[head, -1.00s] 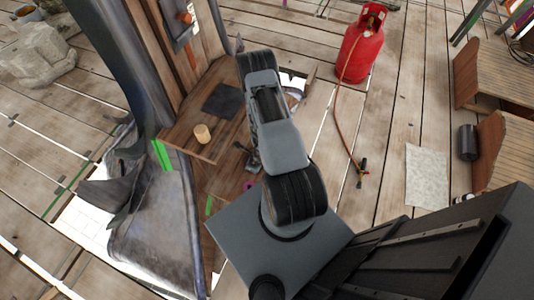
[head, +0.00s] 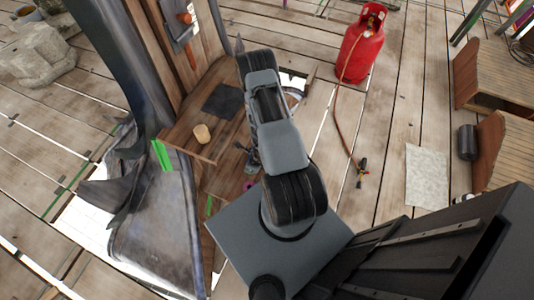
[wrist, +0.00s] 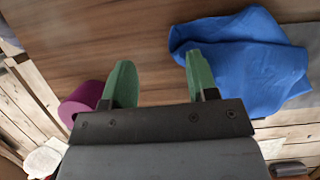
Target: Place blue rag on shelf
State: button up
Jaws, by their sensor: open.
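The blue rag (wrist: 250,62) lies crumpled on a brown wooden surface (wrist: 110,35) in the wrist view, on the right. My gripper (wrist: 158,72) is open and empty, with its two green fingers apart. The right finger overlaps the rag's left edge in the picture; I cannot tell whether they touch. In the head view my arm hides the rag and most of the gripper. A wooden shelf (head: 183,135) juts from the plank structure left of my arm.
A dark cloth (head: 223,101) and a pale cylinder (head: 202,133) are on the shelf. A purple roll (wrist: 82,103) is left of the gripper. A red gas bottle (head: 360,45) with a hose stands at the back. A grey sheet (head: 427,177) lies on the deck at right.

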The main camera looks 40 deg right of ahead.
jog(key=a+r+p, duration=0.4)
jog(key=r+p, duration=0.2)
jog(key=r, duration=0.4)
jog(key=shift+s, duration=0.25)
jog(key=shift+f, duration=0.1)
